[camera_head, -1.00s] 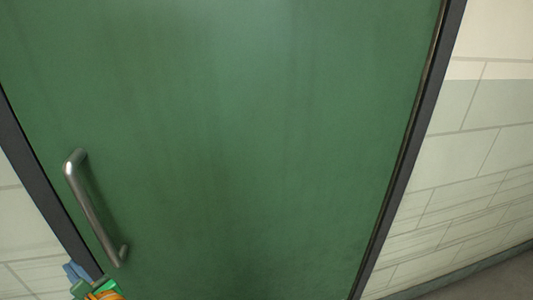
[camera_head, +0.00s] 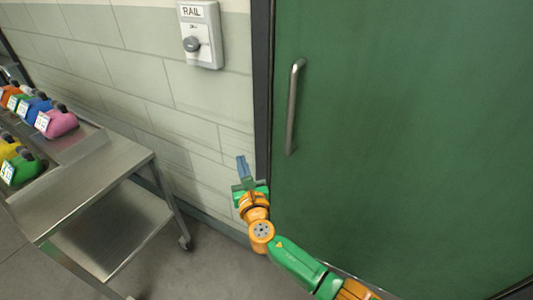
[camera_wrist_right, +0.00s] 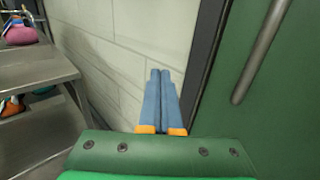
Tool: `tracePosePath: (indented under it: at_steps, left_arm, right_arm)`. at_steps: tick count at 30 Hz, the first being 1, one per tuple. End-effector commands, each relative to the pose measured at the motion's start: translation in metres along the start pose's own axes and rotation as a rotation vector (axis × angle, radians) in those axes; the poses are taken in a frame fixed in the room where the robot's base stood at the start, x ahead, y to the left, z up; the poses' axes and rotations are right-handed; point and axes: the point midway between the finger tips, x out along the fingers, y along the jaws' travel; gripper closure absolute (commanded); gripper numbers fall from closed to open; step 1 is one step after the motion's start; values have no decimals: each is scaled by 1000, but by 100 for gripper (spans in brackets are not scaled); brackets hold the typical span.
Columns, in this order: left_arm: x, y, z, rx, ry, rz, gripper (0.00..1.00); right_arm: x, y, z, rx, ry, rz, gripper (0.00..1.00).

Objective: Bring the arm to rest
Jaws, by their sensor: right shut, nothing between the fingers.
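My right gripper (camera_head: 242,168) has blue fingers and is raised in front of the wall beside the green door's dark frame. Its green and orange arm comes in from the lower right in the head view. In the right wrist view the two blue fingers (camera_wrist_right: 160,98) lie together, shut with nothing between them. They touch nothing that I can see. My left gripper does not show in either view.
A green door (camera_head: 400,130) with a steel bar handle (camera_head: 292,108) fills the right. A wall box labelled RAIL (camera_head: 200,36) with a knob hangs left of it. A two-level steel cart (camera_head: 95,190) at left carries several coloured bags, including a pink one (camera_head: 60,122).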

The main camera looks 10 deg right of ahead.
Motion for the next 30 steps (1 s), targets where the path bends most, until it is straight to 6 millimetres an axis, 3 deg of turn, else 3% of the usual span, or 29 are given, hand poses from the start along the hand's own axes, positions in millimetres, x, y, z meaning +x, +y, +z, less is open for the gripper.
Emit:
tracePosePath:
  at_steps: [9, 15, 17, 20, 23, 24, 26, 27, 29, 30]
  left_arm:
    - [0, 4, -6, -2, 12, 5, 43]
    - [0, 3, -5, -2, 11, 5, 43]
    - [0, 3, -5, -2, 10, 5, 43]
    - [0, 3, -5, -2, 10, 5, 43]
    - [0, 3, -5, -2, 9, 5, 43]
    - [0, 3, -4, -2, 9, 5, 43]
    - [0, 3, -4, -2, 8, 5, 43]
    - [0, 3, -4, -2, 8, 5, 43]
    - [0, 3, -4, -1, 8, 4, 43]
    - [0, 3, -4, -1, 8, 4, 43]
  right_arm:
    - [-40, 38, -1, 2, 2, 1, 100]
    - [-46, 43, -1, 2, 3, -1, 100]
    - [-46, 40, -12, 33, 33, -7, 100]
    - [-55, 22, -71, 220, 192, -49, 100]
    - [-90, -8, -166, 570, 434, -185, 100]
    - [-111, -19, -202, 723, 521, -267, 100]
    - [-149, -35, -253, 955, 631, -419, 100]
    - [-178, -45, -284, 1111, 686, -539, 100]
    - [-228, -60, -325, 1344, 738, -749, 100]
    - [-263, -69, -348, 1498, 747, -909, 100]
